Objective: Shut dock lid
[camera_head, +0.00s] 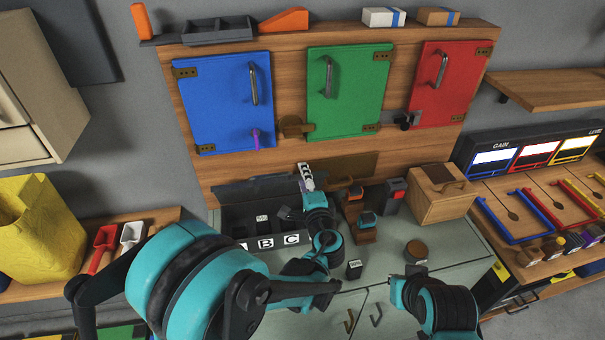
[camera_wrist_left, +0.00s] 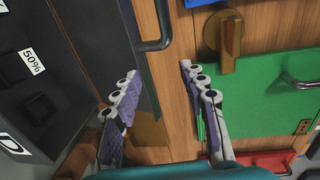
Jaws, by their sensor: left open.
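The dock is a dark box on the counter with white letter labels (camera_head: 265,243) along its front. Its dark lid (camera_head: 250,188) stands raised along the back edge, close to the wooden wall. In the left wrist view the dark lid panel (camera_wrist_left: 108,28) runs beside the dock interior (camera_wrist_left: 28,95), with a black bar handle (camera_wrist_left: 163,25) at its far edge. My left gripper (camera_head: 306,176) is at the right end of the lid. Its fingers (camera_wrist_left: 158,75) are open and apart, with nothing visible between them.
Blue (camera_head: 225,100), green (camera_head: 345,85) and red (camera_head: 450,85) doors hang on the wall above. A wooden box (camera_head: 440,195), a small red-topped block (camera_head: 395,193) and a round brown-topped piece (camera_head: 416,251) stand right of the dock. The counter's front right is mostly clear.

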